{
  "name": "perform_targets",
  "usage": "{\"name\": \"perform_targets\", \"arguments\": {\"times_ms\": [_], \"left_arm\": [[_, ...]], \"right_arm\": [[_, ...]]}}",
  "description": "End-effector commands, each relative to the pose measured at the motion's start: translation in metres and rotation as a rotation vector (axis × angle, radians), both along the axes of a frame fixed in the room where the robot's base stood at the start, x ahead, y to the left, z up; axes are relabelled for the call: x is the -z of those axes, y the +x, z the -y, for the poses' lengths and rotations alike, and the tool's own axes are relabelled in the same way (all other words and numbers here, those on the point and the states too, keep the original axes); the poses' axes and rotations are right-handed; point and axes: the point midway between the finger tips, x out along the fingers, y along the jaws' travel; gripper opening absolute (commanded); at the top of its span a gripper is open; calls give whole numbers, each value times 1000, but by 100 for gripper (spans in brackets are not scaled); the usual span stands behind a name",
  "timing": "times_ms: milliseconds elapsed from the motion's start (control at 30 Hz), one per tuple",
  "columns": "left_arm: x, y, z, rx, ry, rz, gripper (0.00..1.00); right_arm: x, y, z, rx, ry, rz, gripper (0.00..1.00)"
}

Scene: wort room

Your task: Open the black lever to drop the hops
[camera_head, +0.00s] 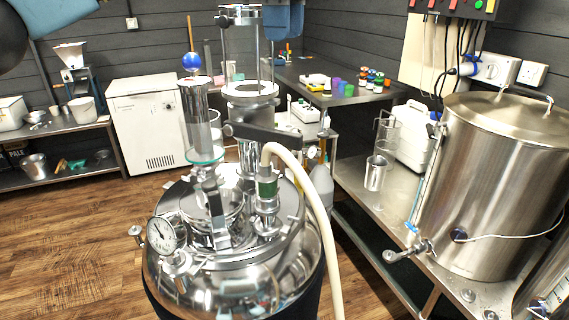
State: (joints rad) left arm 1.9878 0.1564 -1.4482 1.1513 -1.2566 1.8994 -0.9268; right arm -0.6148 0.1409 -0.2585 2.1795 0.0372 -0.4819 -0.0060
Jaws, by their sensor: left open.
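The black lever (268,134) is a flat dark bar lying nearly level across the valve below the hop column, its free end pointing right. The hop column (252,90) is a glass and steel tube standing on the steel tank (215,285). Hops are not clearly visible in the column. My right gripper is not in view.
A pale hose (322,225) arches from the tank top close to the lever. A glass cylinder with a blue ball (191,62) stands left of the column. A large steel kettle (505,180) stands on the right bench. The wooden floor (70,230) at left is clear.

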Motion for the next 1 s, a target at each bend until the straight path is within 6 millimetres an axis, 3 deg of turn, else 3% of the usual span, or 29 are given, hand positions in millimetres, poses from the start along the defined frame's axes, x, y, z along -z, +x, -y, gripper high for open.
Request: {"name": "perform_targets", "arguments": {"times_ms": [33,200,467,700,1000], "left_arm": [[28,0,0,-1,-1,0,43],[48,0,0,-1,-1,0,43],[67,1,0,-1,-1,-3,43],[118,1,-1,-1,0,-3,43],[171,1,0,-1,-1,-2,43]], "right_arm": [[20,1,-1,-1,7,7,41],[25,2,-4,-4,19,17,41],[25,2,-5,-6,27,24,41],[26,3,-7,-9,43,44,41],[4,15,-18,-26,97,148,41]]}}
